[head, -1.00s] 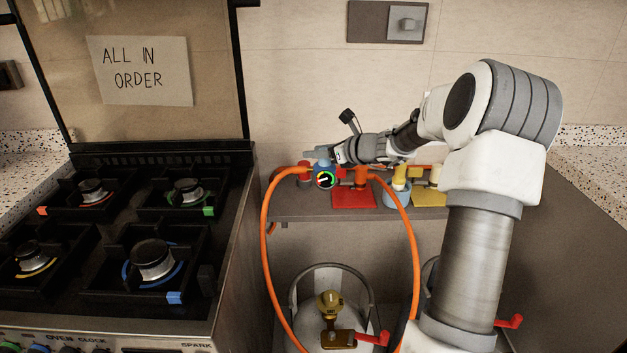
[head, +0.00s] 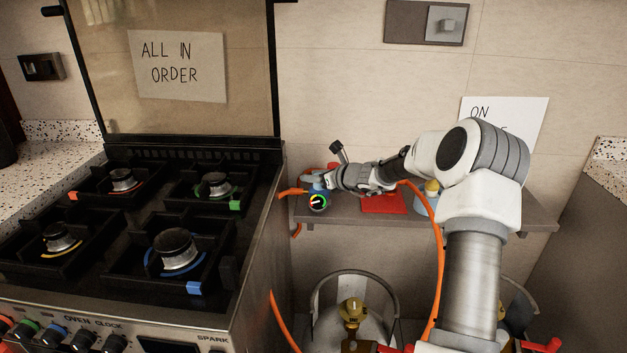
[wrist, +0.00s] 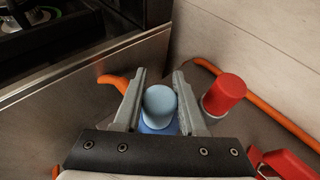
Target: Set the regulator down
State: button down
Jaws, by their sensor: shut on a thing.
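The regulator (head: 318,202) is blue with a round dial with a coloured ring, near the left end of the grey shelf (head: 480,216) beside the stove. My gripper (head: 322,183) is shut on its pale blue top (wrist: 160,104), which shows between the two fingers in the wrist view. The fingers hide part of the regulator's body. I cannot tell whether its underside touches the shelf. An orange hose (head: 292,192) runs left from the regulator toward the stove's side.
A red cylinder (wrist: 224,93) stands close to the right finger. A red block (head: 384,203) and a pale blue item (head: 424,203) are further right on the shelf. The stove (head: 258,262) borders the left. A gas cylinder (head: 335,330) stands below. Another orange hose length (head: 440,250) hangs at right.

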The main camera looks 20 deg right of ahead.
jog(key=shift+f, duration=0.1)
jog(key=shift+c, duration=2.3)
grip_release()
jog(key=shift+s+r, duration=0.1)
jog(key=shift+r, duration=0.25)
jog(key=p+v, duration=0.1)
jog(key=v, duration=1)
jog(key=shift+s+d+p, duration=0.15)
jog(key=shift+s+p, duration=0.2)
jog(key=shift+s, duration=0.05)
